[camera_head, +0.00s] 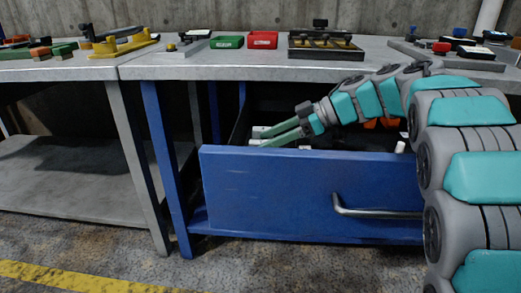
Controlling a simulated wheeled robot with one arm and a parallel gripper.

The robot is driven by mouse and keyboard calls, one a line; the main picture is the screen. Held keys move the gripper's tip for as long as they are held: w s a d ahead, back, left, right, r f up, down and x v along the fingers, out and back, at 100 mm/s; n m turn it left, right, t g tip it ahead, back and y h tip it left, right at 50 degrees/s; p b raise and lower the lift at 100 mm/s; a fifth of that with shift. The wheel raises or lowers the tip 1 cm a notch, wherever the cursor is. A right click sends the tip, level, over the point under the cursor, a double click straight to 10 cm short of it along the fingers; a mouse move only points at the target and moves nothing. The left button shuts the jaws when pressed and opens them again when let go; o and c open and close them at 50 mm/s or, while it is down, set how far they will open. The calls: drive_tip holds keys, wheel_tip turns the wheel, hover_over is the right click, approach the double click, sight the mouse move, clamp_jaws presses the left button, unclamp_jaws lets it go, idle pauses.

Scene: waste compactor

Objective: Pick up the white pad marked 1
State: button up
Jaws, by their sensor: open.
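My gripper (258,137) reaches into the open blue drawer (300,195) from the right, low over its left part. Its two pale green fingers are apart and point left. I cannot make out a pad marked 1. Small pale shapes show close to the fingertips and just behind the drawer front, but no number can be read on them. The drawer front and my arm hide much of the drawer's inside. I cannot tell whether the fingers touch anything.
The drawer front, with its metal handle (375,212), stands in front of my gripper. The grey workbench top (210,66) overhangs behind. On it are a green tray (227,42), a red tray (263,40) and tools. A white piece (400,147) sits at the drawer's right.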

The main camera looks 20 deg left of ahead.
drive_tip(key=shift+x, duration=1.4)
clamp_jaws()
